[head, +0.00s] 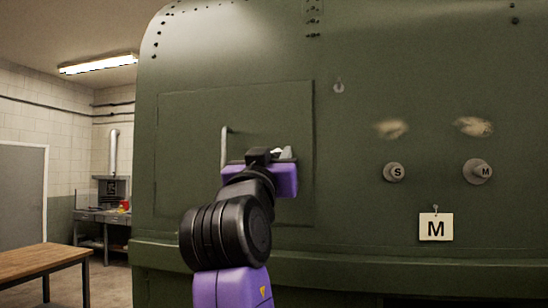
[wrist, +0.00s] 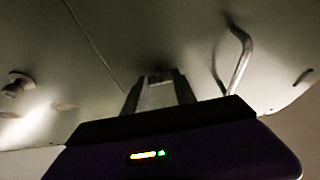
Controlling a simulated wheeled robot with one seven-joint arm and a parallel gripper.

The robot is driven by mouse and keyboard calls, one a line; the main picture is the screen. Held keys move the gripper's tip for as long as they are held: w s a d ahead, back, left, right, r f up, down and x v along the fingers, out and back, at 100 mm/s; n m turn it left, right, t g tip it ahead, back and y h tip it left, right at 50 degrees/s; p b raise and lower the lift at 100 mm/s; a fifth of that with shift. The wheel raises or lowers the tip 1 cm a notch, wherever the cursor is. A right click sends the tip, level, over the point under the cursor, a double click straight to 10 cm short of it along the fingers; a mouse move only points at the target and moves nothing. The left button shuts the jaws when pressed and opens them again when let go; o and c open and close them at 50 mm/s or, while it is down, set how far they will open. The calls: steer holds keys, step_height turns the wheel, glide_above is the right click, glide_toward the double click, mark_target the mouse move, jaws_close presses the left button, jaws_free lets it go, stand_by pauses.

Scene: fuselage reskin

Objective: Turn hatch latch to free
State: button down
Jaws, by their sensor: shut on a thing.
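The hatch (head: 190,120) is a flat green panel in the fuselage side, closed flush as far as I can see. My gripper (head: 287,153) is at the hatch's right part, up against it. In the wrist view the two fingers of my gripper (wrist: 157,84) reach to the panel and are shut on a small dark piece, the hatch latch (wrist: 158,74). The latch is mostly hidden by the fingers, and its turn angle cannot be told. In the head view my gripper and arm cover it.
A bar handle (head: 225,145) stands out from the hatch left of my gripper; it also shows in the wrist view (wrist: 238,62). A wooden table (head: 45,262) stands at lower left.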

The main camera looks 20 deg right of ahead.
steer(key=shift+n, duration=0.3)
steer(key=n+y, duration=0.1)
steer(key=n, duration=0.2)
steer(key=n+t+y, duration=0.1)
steer(key=n, duration=0.1)
steer(key=shift+s+d+n+y, duration=0.1)
steer(key=shift+d+n+y, duration=0.1)
steer(key=shift+n+y, duration=0.2)
steer(key=n+y, duration=0.1)
steer(key=n, duration=0.2)
steer(key=n+y, duration=0.2)
steer(key=n, duration=0.1)
steer(key=shift+d+r, duration=0.1)
steer(key=shift+r, duration=0.05)
steer(key=n+y, duration=0.1)
steer(key=n, duration=0.1)
steer(key=n+g+y, duration=0.1)
steer(key=n, duration=0.2)
steer(key=shift+s+d+r, duration=0.1)
steer(key=shift+r, duration=0.1)
steer(key=shift+n+g, duration=0.9)
steer(key=shift+n, duration=1.2)
steer(key=shift+y, duration=0.3)
steer(key=c, duration=1)
jaws_free()
steer(key=shift+r, duration=0.1)
